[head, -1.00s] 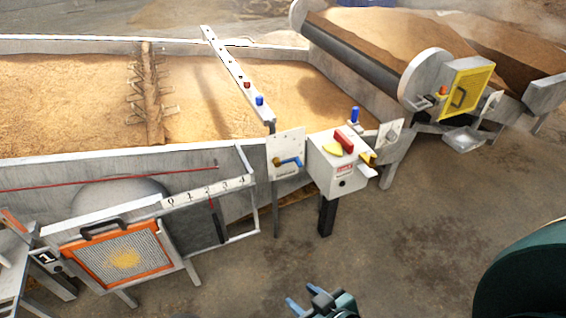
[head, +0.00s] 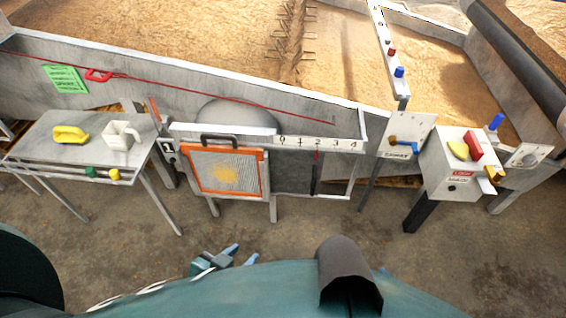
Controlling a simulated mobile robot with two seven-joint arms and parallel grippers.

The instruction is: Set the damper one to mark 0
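Damper one (head: 316,180) appears as a dark sliding plate with a black upright bar, in the frame marked with a 1 plate (head: 169,149). Its white scale (head: 300,143) runs 0 to 4 from left to right. A red pointer (head: 317,156) stands at mark 2. An orange-framed mesh screen (head: 226,172) with a black handle is left of the plate, below and left of mark 0. My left gripper (head: 243,255) is low in front of the screen, well apart from the damper. Its blue fingertips are spread and nothing shows between them. My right gripper is out of view.
A grey table (head: 60,150) at left holds a yellow scoop-like thing (head: 70,134) and a white jug (head: 121,135). A grey control box (head: 450,165) on a post and a blue lever (head: 402,142) stand at right. Bare floor lies in front of the damper.

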